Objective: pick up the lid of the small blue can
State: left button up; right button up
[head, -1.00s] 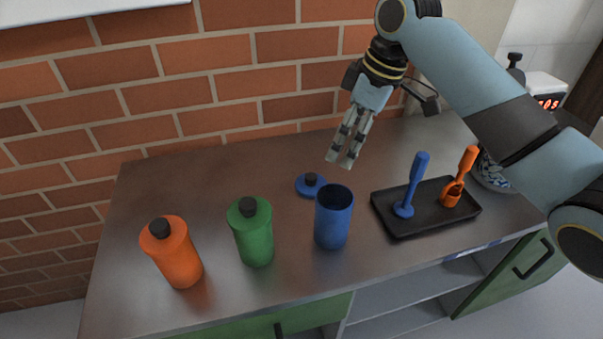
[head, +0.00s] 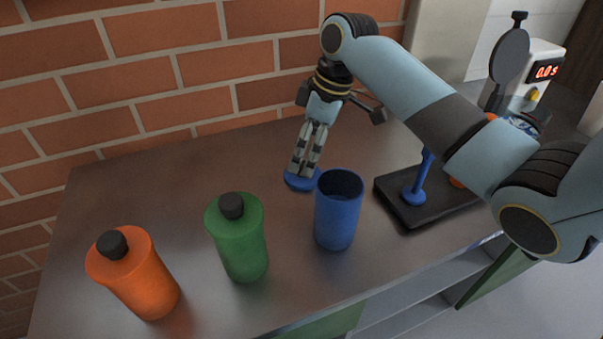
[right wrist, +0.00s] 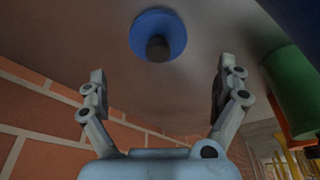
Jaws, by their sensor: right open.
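The blue lid (head: 295,182) with a dark knob lies on the counter, just behind and left of the open blue can (head: 337,212). In the right wrist view the lid (right wrist: 172,36) is beyond the fingertips, roughly centred between them, its black knob facing me. My right gripper (head: 305,172) points down over the lid in the head view and hides part of it. In the right wrist view my right gripper (right wrist: 160,80) is open with nothing between the fingers. The can stands upright without its lid. My left gripper is not in view.
A green bottle (head: 238,240) and an orange bottle (head: 138,280) with black caps stand to the left. A black tray (head: 405,212) with blue and orange tools is at the right, partly behind my arm. A brick wall (head: 130,75) rises close behind the lid.

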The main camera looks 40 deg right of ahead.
aim_at(303, 164)
jog(key=x, duration=0.5)
jog(key=shift+d+f, duration=0.15)
jog(key=shift+f, duration=0.3)
jog(key=c, duration=1.3)
